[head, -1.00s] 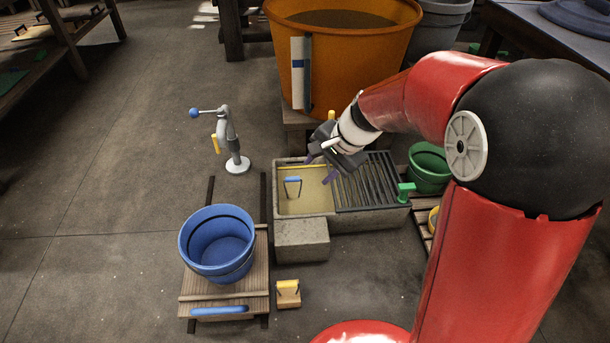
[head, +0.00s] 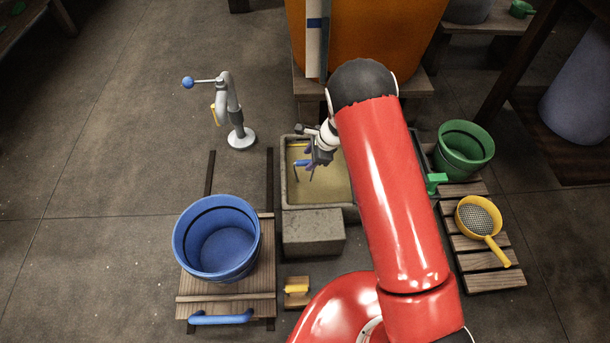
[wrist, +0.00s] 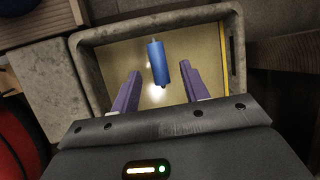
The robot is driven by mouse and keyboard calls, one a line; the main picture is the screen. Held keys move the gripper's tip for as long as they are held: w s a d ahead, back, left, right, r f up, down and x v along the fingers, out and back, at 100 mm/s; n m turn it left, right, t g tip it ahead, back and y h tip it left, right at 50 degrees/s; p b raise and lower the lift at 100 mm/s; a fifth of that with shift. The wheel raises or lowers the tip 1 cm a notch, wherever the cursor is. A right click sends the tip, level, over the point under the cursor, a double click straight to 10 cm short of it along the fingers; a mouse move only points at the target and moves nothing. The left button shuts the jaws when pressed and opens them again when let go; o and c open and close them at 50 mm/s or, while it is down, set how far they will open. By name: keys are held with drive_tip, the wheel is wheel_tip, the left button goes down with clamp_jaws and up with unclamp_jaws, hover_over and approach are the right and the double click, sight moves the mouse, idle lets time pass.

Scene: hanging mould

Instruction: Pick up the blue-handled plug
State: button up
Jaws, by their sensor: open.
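The blue-handled plug (head: 302,163) stands in the stone basin (head: 287,190), with its blue handle raised on thin dark legs. In the wrist view its blue handle (wrist: 157,62) lies ahead of the fingertips, near the middle of the gap between them. My gripper (head: 312,160) is over the basin, close to the plug in the head view. In the wrist view my gripper (wrist: 161,80) has its two purple fingers apart and nothing between them is held. The lower part of the plug is hidden in the wrist view.
A blue bucket (head: 184,240) stands on a wooden cart left of the basin. A grey stand pipe (head: 236,120) with a blue knob is behind it. A yellow-handled block (head: 297,289) lies in front. An orange tub (head: 380,45) is behind the basin, and a green bucket (head: 470,160) is right.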

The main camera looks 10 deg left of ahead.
sight(305, 161)
drive_tip(key=x, duration=0.4)
drive_tip(key=shift+s+a+f, duration=0.1)
drive_tip(key=shift+a+f, duration=0.05)
drive_tip(key=shift+a, duration=0.1)
drive_tip(key=shift+c, duration=0.2)
clamp_jaws()
